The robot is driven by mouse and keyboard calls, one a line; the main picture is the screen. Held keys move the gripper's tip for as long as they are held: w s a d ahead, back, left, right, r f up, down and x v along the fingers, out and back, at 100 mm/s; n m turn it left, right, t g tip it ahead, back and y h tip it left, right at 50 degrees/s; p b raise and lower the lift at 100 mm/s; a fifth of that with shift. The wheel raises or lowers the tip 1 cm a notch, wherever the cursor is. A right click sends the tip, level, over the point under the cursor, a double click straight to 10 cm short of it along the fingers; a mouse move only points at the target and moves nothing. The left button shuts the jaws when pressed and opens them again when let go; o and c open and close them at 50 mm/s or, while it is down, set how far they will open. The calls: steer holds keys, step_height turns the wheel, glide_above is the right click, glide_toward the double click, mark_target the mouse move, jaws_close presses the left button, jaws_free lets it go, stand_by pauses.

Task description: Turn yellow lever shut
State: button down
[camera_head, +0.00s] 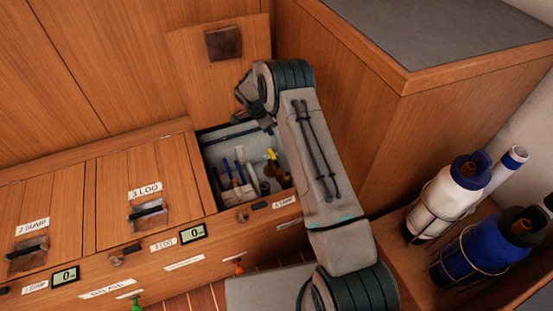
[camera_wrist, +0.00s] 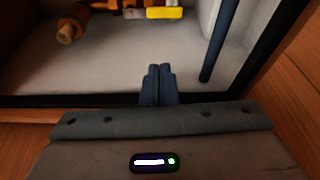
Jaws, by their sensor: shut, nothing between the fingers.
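The yellow lever (camera_head: 272,154) is in the open compartment (camera_head: 208,133), among pipes and blue-handled fittings. In the wrist view, a yellow bar (camera_wrist: 165,13), apparently this lever, lies across the top edge next to an orange-brown fitting (camera_wrist: 72,26). Its far parts are cut off by the frame. My gripper (camera_wrist: 160,70) is shut and empty, its fingertips together at the compartment's near edge. The yellow bar is ahead of the fingertips, with a clear gap between them. In the head view my arm partly covers the compartment's right side.
A dark blue rod (camera_wrist: 219,40) stands right of my fingertips. The raised wooden lid (camera_head: 190,60) stands behind the opening. Closed hatches (camera_head: 120,205) lie to the left. A tall wooden cabinet (camera_head: 335,110) is at right, with white (camera_head: 445,205) and blue (camera_head: 480,255) bottles beyond.

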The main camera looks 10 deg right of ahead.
mark_target(274, 158)
steer(key=shift+m, duration=0.4)
steer(key=b+x, duration=0.1)
steer(key=x, duration=0.3)
steer(key=a+b+x, duration=0.1)
steer(key=x, duration=0.3)
steer(key=b+x, duration=0.2)
steer(key=x, duration=0.3)
steer(key=shift+a+f, duration=0.35)
steer(key=shift+w+d+f, duration=0.1)
steer(key=shift+d+f, duration=0.2)
steer(key=shift+f, duration=0.35)
steer(key=shift+d, duration=0.1)
